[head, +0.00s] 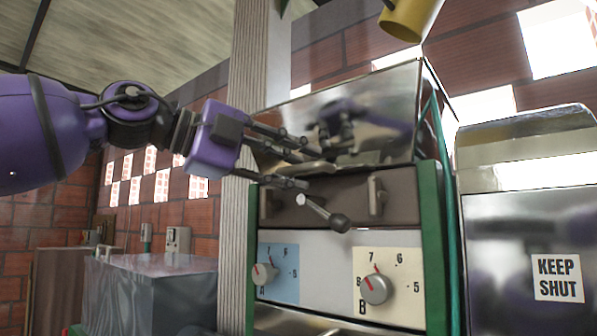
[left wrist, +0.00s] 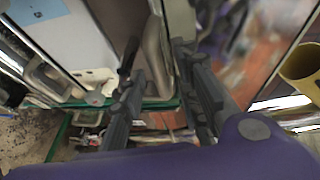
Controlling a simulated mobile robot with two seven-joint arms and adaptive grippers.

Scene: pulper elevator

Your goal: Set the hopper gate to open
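The shiny metal hopper (head: 385,105) sits on top of the green-framed machine. A brown panel (head: 340,200) is below it. A short lever with a black ball knob (head: 340,222) sticks out from this panel, tilted down to the right. An upright metal handle (head: 376,194) is to its right. My left gripper (head: 304,163) is in front of the hopper's lower edge, above and left of the knob. Its fingers are apart, also in the left wrist view (left wrist: 160,66), where a grey curved metal part shows between them. I cannot tell whether they touch it. My right gripper is not in view.
Dial A (head: 264,274) and dial B (head: 375,288) are on the white panel below. A yellow cylinder (head: 408,20) hangs above. A metal cabinet marked KEEP SHUT (head: 520,235) stands at the right. A ribbed post (head: 240,240) is close beside my left gripper.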

